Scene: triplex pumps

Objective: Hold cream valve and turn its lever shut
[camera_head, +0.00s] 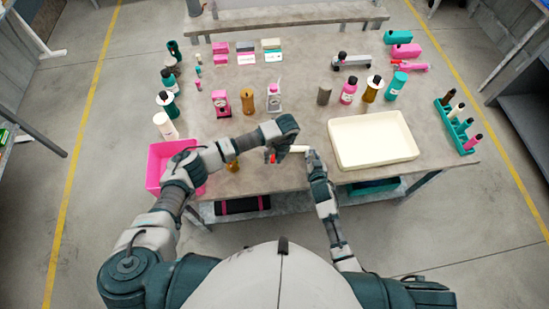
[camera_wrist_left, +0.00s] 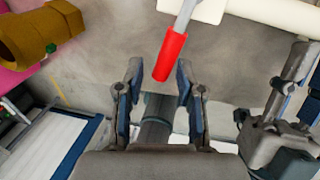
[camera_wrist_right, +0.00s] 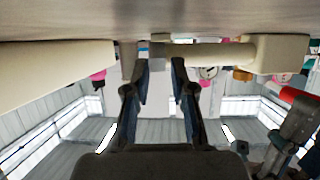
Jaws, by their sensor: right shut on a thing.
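The cream valve (camera_head: 299,149) is near the front edge of the table, with its body lying sideways; it also shows in the right wrist view (camera_wrist_right: 225,53). Its red lever (camera_wrist_left: 170,57) is on a grey stem and points toward my left gripper. My left gripper (camera_wrist_left: 160,80) is open, with the red lever tip between its fingertips, and no firm grip shows. My right gripper (camera_wrist_right: 160,66) is shut on one end of the valve. In the head view my left gripper (camera_head: 277,152) hides part of the lever.
A pink bin (camera_head: 156,168) stands at the left front corner. A cream tray (camera_head: 372,141) is just right of the valve. An amber fitting (camera_wrist_left: 45,40) lies left of my left gripper. Bottles and boxes fill the back.

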